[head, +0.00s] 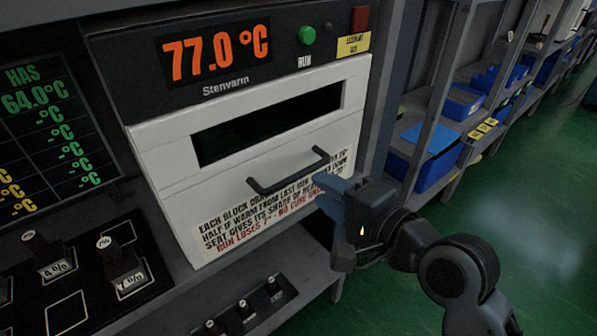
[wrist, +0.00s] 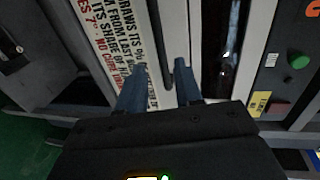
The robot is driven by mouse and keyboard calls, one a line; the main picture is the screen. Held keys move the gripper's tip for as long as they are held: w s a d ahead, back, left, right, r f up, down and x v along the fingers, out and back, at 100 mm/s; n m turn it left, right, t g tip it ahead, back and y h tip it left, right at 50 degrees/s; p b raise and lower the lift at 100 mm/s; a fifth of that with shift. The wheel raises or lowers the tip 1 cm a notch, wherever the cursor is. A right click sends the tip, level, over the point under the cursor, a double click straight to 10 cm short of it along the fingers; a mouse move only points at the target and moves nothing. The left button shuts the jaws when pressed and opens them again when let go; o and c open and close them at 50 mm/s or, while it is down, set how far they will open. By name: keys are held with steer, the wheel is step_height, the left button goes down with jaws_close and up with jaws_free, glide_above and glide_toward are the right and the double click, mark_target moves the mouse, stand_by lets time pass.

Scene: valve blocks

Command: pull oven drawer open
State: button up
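The white oven drawer (head: 165,165) is set flush in the oven, with a dark window and printed text on its front. Its black bar handle (head: 290,174) spans the lower middle of the front. My gripper (head: 332,190) is in front of the drawer, by the right end of the handle. In the wrist view my gripper (wrist: 160,88) has its two blue fingers spread apart.
Above the drawer are a 77.0 °C display (head: 216,50), a green button (head: 307,35) and a red one (head: 360,18). Shelves with blue bins (head: 436,170) stand at right, beside open green floor (head: 480,215).

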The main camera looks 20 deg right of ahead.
mark_target(301, 177)
steer(key=shift+p+x, duration=0.55)
steer(key=shift+x, duration=3.35)
steer(key=shift+r, duration=0.1)
steer(key=shift+c, duration=0.3)
jaws_close()
